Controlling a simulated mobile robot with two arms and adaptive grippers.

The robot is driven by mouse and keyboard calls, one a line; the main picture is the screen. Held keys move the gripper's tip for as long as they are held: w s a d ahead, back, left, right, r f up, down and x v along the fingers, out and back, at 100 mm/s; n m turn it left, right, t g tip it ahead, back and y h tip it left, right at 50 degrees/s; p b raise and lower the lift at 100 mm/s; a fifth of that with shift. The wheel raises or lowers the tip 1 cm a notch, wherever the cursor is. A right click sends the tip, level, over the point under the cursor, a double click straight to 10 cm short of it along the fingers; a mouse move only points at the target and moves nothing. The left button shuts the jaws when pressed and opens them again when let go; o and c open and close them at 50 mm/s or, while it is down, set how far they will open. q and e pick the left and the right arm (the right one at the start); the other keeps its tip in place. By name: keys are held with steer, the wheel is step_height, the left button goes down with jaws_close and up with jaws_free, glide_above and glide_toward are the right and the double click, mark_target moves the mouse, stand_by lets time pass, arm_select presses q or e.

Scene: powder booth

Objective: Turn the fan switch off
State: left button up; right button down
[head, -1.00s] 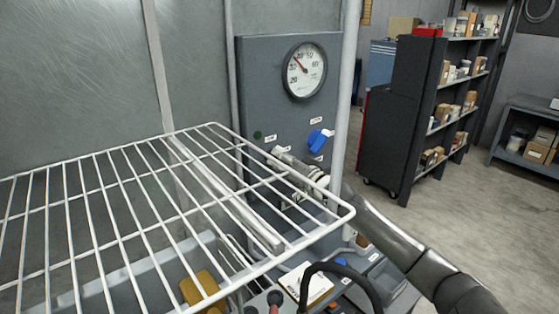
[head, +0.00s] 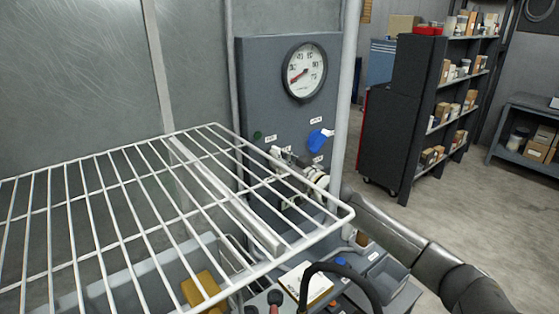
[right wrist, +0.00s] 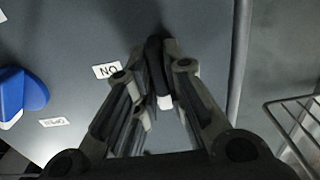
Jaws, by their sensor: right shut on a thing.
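The fan switch (right wrist: 158,72) shows in the right wrist view as a black lever with a white tip, standing out from the grey panel (right wrist: 75,35). My right gripper (right wrist: 163,62) is shut on it, one finger on each side. An "ON" label (right wrist: 107,70) is on the panel beside it, upside down in this view. In the head view my right gripper (head: 280,152) is at the lower part of the grey panel (head: 258,85), partly behind rack wires, and the switch is hard to make out. My left gripper is not in view.
A round gauge (head: 305,72) is higher on the panel, its needle pointing lower left. A blue lever (head: 320,139) is just right of my gripper. A white wire rack (head: 120,225) fills the lower left. A white post (head: 345,100) stands right of the panel.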

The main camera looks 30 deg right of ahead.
steer(key=shift+f, duration=0.15)
steer(key=c, duration=1.5)
jaws_free()
steer(key=s, duration=1.2)
steer(key=shift+d, duration=0.45)
